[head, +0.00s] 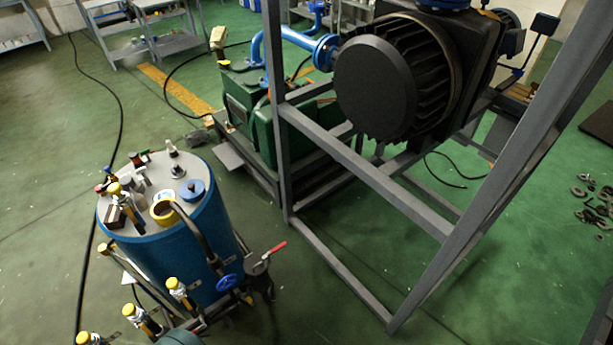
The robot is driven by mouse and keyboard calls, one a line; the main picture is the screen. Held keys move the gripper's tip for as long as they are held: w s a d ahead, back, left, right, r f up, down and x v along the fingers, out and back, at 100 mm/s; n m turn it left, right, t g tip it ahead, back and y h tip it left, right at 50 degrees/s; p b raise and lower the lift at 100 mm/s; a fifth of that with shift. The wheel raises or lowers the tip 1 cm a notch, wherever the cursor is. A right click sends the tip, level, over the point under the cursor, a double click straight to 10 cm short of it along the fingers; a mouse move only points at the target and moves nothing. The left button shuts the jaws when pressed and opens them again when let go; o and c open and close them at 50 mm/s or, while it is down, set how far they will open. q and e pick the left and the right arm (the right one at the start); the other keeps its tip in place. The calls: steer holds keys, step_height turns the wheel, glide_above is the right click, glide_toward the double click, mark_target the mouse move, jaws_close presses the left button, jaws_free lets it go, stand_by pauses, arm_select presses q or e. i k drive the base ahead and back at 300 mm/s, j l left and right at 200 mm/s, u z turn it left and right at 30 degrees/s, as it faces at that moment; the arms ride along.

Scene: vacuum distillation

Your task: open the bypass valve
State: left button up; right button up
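A valve with a red lever (274,250) sits at the lower middle, beside the blue tank (182,260). The lever points up and to the right from a grey valve body (256,265). A blue handwheel (227,282) is just left of and below it. No label shows which of these is the bypass valve. Dark parts below the grey body are too unclear to make out. I cannot identify either of my grippers in the head view.
Several yellow-capped fittings (177,285) stand along the tank's front. A grey steel frame (350,168) holds a large black pump (385,80) at the right. A black cable (117,125) runs along the left floor. Green floor (300,290) is clear right of the lever.

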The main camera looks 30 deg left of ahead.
mark_target(225, 280)
steer(key=u, duration=1.95)
